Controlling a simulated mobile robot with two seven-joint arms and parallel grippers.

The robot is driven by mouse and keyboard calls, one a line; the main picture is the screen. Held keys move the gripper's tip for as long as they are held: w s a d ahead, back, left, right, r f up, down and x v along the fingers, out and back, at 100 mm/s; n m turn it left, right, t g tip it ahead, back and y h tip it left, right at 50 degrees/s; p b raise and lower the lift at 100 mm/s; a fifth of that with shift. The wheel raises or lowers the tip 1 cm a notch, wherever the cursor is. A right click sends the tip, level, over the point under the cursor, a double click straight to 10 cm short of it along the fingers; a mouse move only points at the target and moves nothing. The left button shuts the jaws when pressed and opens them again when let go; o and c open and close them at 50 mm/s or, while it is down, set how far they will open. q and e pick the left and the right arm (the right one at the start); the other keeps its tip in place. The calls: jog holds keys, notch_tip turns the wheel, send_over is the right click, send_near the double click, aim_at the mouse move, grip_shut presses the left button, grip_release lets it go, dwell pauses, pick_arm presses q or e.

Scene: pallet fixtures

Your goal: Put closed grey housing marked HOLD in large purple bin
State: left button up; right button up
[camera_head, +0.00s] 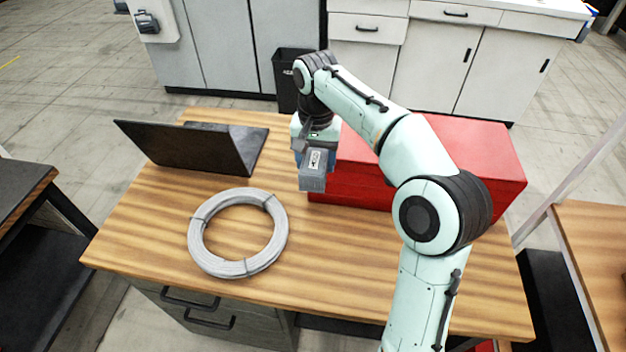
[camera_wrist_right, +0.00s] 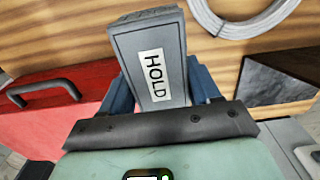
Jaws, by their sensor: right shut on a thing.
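The closed grey housing (camera_head: 312,183) is in my right gripper (camera_head: 316,160), above the wooden table near its middle. In the right wrist view the housing (camera_wrist_right: 147,36) shows a white label reading HOLD, and the blue fingers of my right gripper (camera_wrist_right: 160,88) are shut on its two sides. The housing hangs clear of the coil, close to the front left of the red box. My left gripper is not in view. No purple bin shows in either view.
A grey cable coil (camera_head: 195,232) lies on the table (camera_head: 340,270). A black slanted panel (camera_head: 170,146) stands at the back left. A red box (camera_head: 480,165) with a handle fills the back right. A dark waste bin (camera_head: 284,92) stands behind the table. The front right tabletop is mostly clear.

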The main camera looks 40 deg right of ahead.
jog(key=shift+d+f, duration=0.1)
jog(key=shift+f, duration=0.1)
jog(key=b, duration=0.3)
send_over(316, 220)
notch_tip(316, 220, down, 15)
jog(key=shift+r, duration=0.2)
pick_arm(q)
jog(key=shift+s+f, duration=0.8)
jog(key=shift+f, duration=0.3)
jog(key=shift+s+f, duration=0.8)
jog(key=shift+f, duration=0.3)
pick_arm(e)
jog(key=shift+f, duration=2.3)
jog(key=shift+f, duration=0.1)
jog(key=shift+f+b, duration=0.15)
jog(key=shift+b, duration=0.15)
jog(key=o, duration=1.2)
jog(key=shift+c, duration=0.2)
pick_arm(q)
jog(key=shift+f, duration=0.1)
